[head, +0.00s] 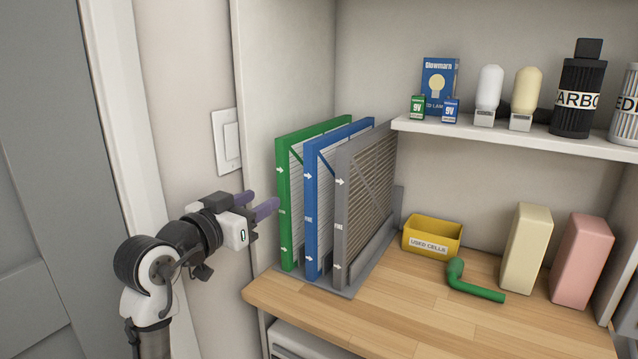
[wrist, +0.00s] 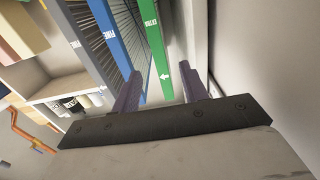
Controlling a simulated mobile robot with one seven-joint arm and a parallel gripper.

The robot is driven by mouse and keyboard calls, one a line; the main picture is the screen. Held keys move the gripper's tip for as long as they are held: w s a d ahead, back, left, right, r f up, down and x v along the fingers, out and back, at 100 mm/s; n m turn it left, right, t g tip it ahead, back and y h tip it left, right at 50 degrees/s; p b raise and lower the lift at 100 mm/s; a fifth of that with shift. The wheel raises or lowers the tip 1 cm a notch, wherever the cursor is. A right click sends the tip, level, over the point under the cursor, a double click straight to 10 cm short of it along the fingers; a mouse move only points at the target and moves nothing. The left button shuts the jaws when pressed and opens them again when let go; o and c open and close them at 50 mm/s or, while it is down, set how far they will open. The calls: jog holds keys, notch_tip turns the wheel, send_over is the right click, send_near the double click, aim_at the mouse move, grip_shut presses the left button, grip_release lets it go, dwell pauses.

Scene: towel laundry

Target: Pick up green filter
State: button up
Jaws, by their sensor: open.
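The green filter (head: 284,213) stands upright at the left end of a grey rack on the wooden counter, beside the blue filter. My gripper (head: 262,202) is open, at the left of the green filter's front edge in the head view. In the wrist view the green filter (wrist: 155,50) reaches down between the two purple fingers of my gripper (wrist: 163,88). The blue filter (wrist: 112,40) lies toward the left finger there. I cannot tell whether either finger touches the green filter.
The blue filter (head: 311,215) and grey filter (head: 342,220) stand close together to the right. A yellow bin (head: 418,241), a green pipe piece (head: 480,292) and two blocks sit on the counter (head: 400,322). A wall with a switch (head: 228,140) is close on the left.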

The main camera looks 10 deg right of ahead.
aim_at(281, 192)
jog(key=x, duration=0.3)
jog(key=shift+w+d+p, duration=0.15)
jog(key=shift+w+p, duration=0.15)
jog(key=shift+f+p+x, duration=0.2)
jog(key=shift+p+x, duration=0.35)
jog(key=shift+x, duration=0.8)
jog(key=shift+f+p+x, duration=0.15)
jog(key=shift+p+x, duration=0.35)
jog(key=shift+x, duration=0.85)
jog(key=shift+d, duration=0.1)
jog(key=shift+c, duration=0.3)
jog(key=shift+s, duration=0.1)
grip_shut()
